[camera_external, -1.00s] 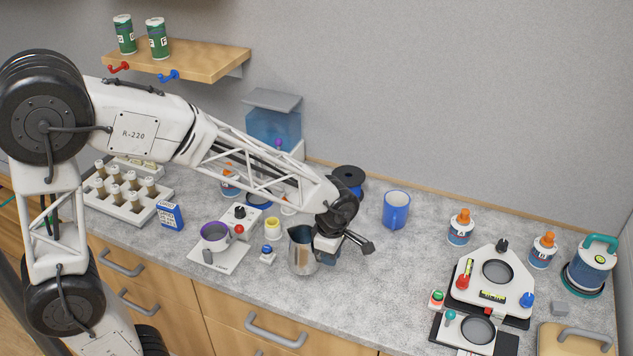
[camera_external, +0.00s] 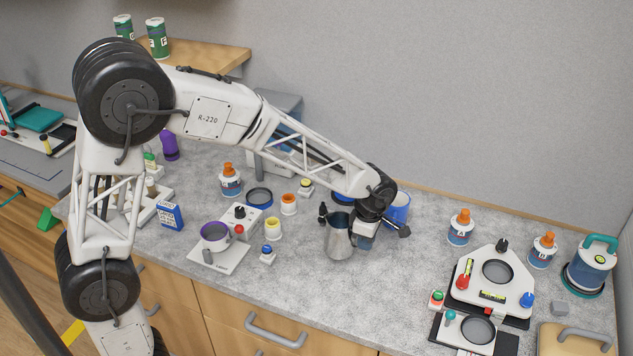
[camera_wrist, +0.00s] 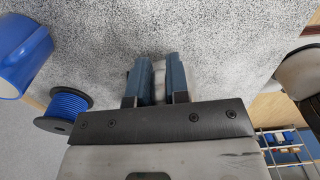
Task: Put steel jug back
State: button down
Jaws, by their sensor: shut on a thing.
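The steel jug (camera_external: 340,241) is upright, right of the small yellow and blue items near the middle of the counter. My gripper (camera_external: 360,238) is at the jug's right side and shut on it, pointing down. Whether the jug's base touches the counter is hard to tell. In the wrist view, my gripper's two blue-grey fingers (camera_wrist: 154,80) have a pale piece between them, and the jug's body cannot be made out.
A blue mug (camera_external: 398,208) stands close behind my gripper, with a blue spool (camera_wrist: 66,108) near it. A white scale with a purple-rimmed cup (camera_external: 215,236) is to the left. An orange-capped bottle (camera_external: 460,228) and white apparatus (camera_external: 493,285) stand right. The counter between is clear.

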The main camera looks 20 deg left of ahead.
jog(key=shift+w+d, duration=0.2)
jog(key=shift+w, duration=0.1)
jog(key=shift+f, duration=1.75)
jog(key=shift+f, duration=0.15)
jog(key=c, duration=1.1)
grip_release()
jog(key=shift+r, duration=6.15)
